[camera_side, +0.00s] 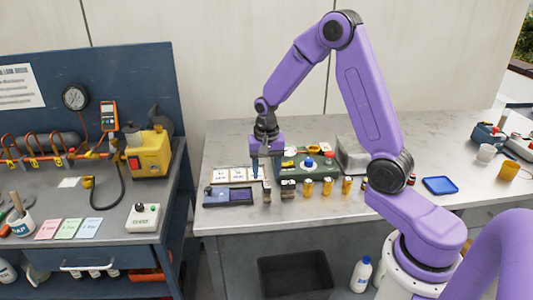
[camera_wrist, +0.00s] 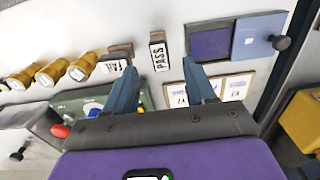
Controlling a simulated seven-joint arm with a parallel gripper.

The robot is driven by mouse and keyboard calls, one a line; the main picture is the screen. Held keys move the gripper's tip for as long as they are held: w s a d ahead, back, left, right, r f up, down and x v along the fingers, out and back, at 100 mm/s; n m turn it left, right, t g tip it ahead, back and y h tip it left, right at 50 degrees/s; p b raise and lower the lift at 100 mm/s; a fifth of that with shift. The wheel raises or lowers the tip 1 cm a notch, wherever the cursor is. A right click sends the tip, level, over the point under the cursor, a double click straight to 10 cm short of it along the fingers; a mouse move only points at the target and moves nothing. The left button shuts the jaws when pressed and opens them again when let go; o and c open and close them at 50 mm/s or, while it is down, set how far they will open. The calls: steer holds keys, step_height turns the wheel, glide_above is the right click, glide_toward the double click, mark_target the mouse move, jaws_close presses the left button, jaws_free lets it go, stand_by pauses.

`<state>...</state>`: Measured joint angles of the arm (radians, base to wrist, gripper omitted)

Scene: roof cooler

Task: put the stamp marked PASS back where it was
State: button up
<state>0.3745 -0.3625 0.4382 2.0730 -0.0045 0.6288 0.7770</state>
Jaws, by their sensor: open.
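The PASS stamp (camera_wrist: 158,52), with a white label and a dark body, stands on the bench beside the ink pad; it also shows in the side view (camera_side: 267,194). My gripper (camera_wrist: 159,70) is open and empty, and it hangs above the bench in the side view (camera_side: 262,180). In the wrist view the PASS stamp lies just beyond the gap between the fingertips; I cannot tell their height apart. A second stamp (camera_wrist: 118,62) stands beside it, also in the side view (camera_side: 288,189). The ink pad (camera_wrist: 210,43) is open, with its blue lid (camera_wrist: 258,38) alongside.
Several brass cylinders (camera_wrist: 48,73) stand in line with the stamps. White cards (camera_side: 232,174) and a green box with knobs (camera_side: 308,164) are behind them. A blue tray (camera_side: 440,185) lies to the right. The bench front edge is clear.

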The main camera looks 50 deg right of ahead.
mark_target(266, 184)
step_height(266, 184, up, 6)
steer(key=s+a+r+n, duration=0.2)
steer(key=s+a+n, duration=0.4)
steer(key=a, duration=0.1)
steer(key=s+a+r+n, duration=0.1)
steer(key=s+n, duration=0.6)
steer(key=s, duration=0.4)
steer(key=s+a+r+n, duration=0.1)
steer(key=s+a+n, duration=0.1)
steer(key=s+n, duration=0.6)
steer(key=s, duration=0.4)
steer(key=shift+a+n, duration=0.3)
steer(key=shift+w, duration=0.1)
steer(key=shift+c, duration=0.3)
